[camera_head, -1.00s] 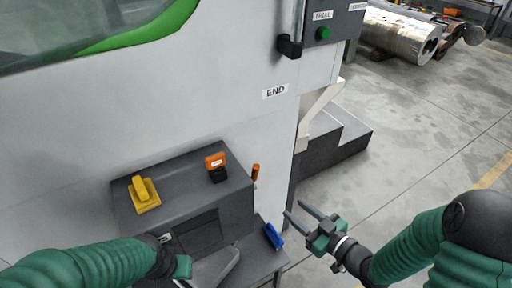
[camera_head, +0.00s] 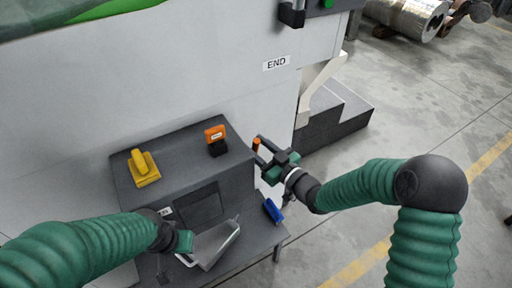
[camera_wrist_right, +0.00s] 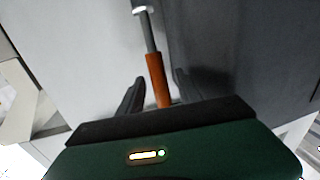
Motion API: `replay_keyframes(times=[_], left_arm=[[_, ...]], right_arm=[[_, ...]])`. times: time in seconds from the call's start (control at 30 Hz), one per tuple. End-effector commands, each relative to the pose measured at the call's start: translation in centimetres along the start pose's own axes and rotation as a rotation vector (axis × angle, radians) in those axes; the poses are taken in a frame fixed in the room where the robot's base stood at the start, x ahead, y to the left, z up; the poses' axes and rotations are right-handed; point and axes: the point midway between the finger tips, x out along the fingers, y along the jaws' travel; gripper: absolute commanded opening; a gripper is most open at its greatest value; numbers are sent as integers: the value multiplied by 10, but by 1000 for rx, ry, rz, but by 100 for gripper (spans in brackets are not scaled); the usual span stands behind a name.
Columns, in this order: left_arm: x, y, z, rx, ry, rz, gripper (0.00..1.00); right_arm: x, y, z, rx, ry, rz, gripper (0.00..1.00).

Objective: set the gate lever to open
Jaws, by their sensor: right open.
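The lever with an orange handle (camera_head: 256,145) sticks up at the right side of the dark grey box (camera_head: 135,195). In the right wrist view the orange handle (camera_wrist_right: 158,80) sits on a thin metal rod and lies between my two fingers. My right gripper (camera_head: 259,152) is open around the handle, with a gap showing on each side. It also shows in the wrist view (camera_wrist_right: 158,92).
A yellow handle (camera_head: 143,167) and an orange-and-black switch (camera_head: 216,140) stand on the box top. The metal scoop (camera_head: 217,243) and a blue object (camera_head: 272,210) are on the lower shelf. A white machine wall (camera_head: 190,80) rises behind. Open floor lies at the right.

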Motion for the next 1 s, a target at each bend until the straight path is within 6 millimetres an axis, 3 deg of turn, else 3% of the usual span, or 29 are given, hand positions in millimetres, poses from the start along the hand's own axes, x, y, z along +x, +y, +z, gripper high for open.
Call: replay_keyframes(times=[0.27, 0.6, 1.0], left_arm=[[0, 0, 0, 0, 0, 0, 36], [0, 0, 0, 0, 0, 0, 36], [0, 0, 0, 0, 0, 0, 36]], right_arm=[[3, 0, 0, 0, 0, 0, 41], [3, 0, 0, 0, 0, 1, 0], [3, 0, 0, 0, 0, 1, 0]])
